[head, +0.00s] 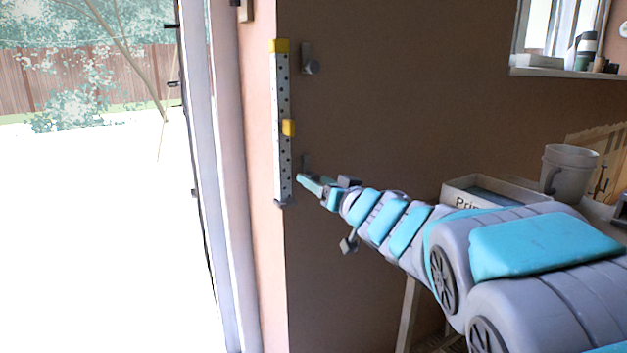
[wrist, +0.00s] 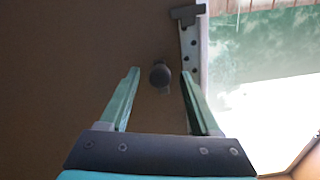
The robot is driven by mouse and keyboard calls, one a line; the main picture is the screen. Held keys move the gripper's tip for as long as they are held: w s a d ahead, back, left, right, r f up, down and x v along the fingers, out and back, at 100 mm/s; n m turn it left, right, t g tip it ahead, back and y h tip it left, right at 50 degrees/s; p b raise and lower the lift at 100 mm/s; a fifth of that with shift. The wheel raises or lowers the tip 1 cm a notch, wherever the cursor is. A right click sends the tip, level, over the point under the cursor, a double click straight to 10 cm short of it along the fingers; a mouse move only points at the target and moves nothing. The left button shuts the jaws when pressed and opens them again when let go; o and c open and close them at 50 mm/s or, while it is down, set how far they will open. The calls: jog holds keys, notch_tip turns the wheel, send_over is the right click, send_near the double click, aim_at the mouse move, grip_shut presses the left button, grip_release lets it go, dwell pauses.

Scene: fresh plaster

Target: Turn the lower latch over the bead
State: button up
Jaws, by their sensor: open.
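The bead (head: 282,110) is a pale perforated strip with yellow pieces at its top and middle, upright along the wall's corner. In the wrist view the bead (wrist: 190,50) shows to the right of the fingers. The lower latch (head: 307,160) shows as a dark upright bar beside the bead, its lower part hidden by my gripper. In the wrist view the lower latch's round dark knob (wrist: 160,75) sits between the fingertips, apart from the bead. My gripper (head: 309,182) is open, its fingers (wrist: 158,82) on either side of the knob; contact cannot be told.
An upper latch (head: 309,62) stands upright beside the bead's top. A dark bracket (head: 284,203) sits at the bead's foot. A bright doorway opens at left.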

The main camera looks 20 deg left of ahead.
jog(key=shift+x, duration=1.05)
jog(key=shift+c, duration=0.4)
grip_shut()
